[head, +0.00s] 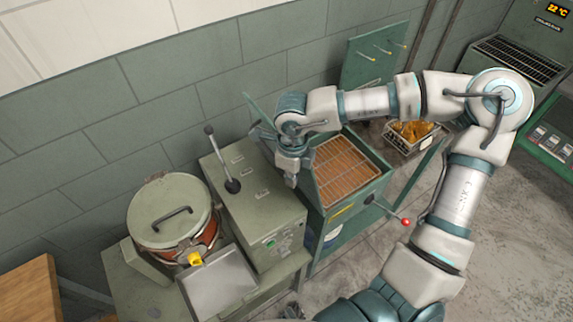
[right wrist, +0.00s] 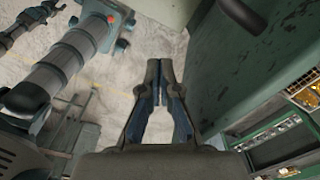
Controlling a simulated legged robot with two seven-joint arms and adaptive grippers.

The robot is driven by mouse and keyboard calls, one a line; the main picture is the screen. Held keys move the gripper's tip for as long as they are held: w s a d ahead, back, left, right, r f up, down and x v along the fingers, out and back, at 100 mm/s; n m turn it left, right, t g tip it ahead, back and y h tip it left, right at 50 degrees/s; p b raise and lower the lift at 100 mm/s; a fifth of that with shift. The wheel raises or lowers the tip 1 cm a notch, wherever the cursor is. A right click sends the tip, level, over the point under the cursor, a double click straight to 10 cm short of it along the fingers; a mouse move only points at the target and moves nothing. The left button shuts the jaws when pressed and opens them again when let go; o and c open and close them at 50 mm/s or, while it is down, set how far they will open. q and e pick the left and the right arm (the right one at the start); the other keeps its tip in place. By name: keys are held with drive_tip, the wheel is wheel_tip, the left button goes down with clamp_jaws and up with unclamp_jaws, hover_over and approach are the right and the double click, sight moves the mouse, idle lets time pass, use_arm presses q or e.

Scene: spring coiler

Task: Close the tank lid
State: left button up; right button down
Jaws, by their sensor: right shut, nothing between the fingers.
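The tank (head: 372,189) is a green open-topped box in the middle of the head view, with a wire rack over orange-brown contents. Its lid seems to be the thin green panel (head: 259,112) standing raised at the tank's left and back, partly hidden behind my right arm. My right gripper (head: 291,180) is shut and empty, pointing down beside the tank's left rim, between it and a green machine. In the right wrist view its fingers (right wrist: 155,85) are together, with a worn green surface (right wrist: 235,70) close on the right. A dark piece (head: 291,311) at the bottom edge may be my left gripper.
The green machine (head: 250,205) with a black-knobbed lever stands left of the tank. A round lidded pot (head: 168,212) is farther left. A red-knobbed handle (head: 405,221) sticks out in front of the tank. A wire basket (head: 410,135) stands behind right.

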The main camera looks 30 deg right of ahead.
drive_tip(key=shift+d+f, duration=0.1)
drive_tip(key=shift+d, duration=0.05)
drive_tip(key=shift+d+r, duration=0.25)
drive_tip(key=shift+d, duration=0.75)
drive_tip(key=shift+w+d, duration=0.1)
drive_tip(key=d+r, duration=0.1)
drive_tip(key=d, duration=0.5)
drive_tip(key=shift+w+p, duration=0.2)
drive_tip(key=shift+p, duration=0.1)
drive_tip(key=shift+d+r, duration=0.1)
drive_tip(key=shift+r, duration=0.05)
drive_tip(key=d, duration=0.6)
drive_tip(key=shift+w, duration=0.25)
